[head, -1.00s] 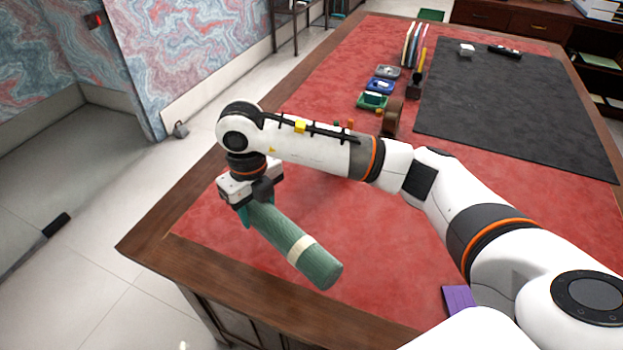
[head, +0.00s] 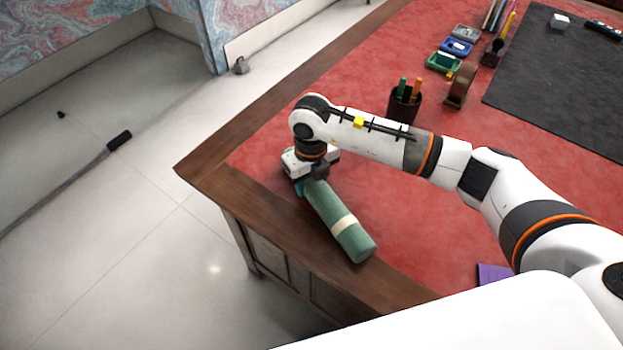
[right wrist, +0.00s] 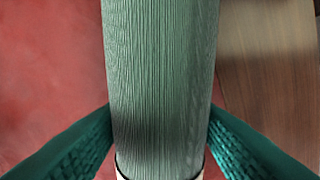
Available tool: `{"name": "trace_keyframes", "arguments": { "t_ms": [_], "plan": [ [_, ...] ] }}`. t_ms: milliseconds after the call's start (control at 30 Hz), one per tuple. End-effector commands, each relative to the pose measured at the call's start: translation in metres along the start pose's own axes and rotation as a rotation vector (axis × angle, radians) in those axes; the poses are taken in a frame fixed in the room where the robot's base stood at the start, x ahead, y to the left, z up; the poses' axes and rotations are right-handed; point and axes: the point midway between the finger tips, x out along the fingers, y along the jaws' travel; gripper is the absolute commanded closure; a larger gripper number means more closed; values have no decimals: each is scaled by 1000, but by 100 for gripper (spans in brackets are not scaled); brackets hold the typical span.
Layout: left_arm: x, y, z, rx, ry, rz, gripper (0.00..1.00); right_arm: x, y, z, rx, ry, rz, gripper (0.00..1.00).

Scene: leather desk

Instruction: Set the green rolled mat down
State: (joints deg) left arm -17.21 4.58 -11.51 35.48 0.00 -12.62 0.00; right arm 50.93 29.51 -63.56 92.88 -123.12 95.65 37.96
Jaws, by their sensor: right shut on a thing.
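The green rolled mat (head: 335,216) has a cream band around it and is at the near left corner of the desk in the head view. My right gripper (head: 304,184) is shut on the mat near its far end. In the right wrist view the mat (right wrist: 160,80) runs between the two teal fingers (right wrist: 160,150). The mat lies along the border between the red leather and the wooden edge. I cannot tell whether it touches the desk top. My left gripper is not in view.
The red desk top (head: 265,150) is clear around the mat, with its wooden edge (head: 270,225) close by. A black pen cup (head: 404,104), a brown tape dispenser (head: 461,85) and small trays (head: 456,47) stand farther back. A purple pad (head: 493,273) lies near my right arm.

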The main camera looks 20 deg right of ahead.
Motion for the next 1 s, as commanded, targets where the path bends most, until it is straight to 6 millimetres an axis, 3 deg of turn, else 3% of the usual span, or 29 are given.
{"name": "trace_keyframes", "arguments": {
  "t_ms": [133,167,267,667,1000],
  "plan": [
    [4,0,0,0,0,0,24,4,0,0,0,1,0,88],
    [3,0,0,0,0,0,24,3,0,0,0,0,0,47],
    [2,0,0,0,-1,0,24,2,0,0,0,0,0,30],
    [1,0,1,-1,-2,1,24,-5,0,0,0,2,1,30],
    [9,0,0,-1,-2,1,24,-72,1,-1,0,5,1,30]
  ]
}}
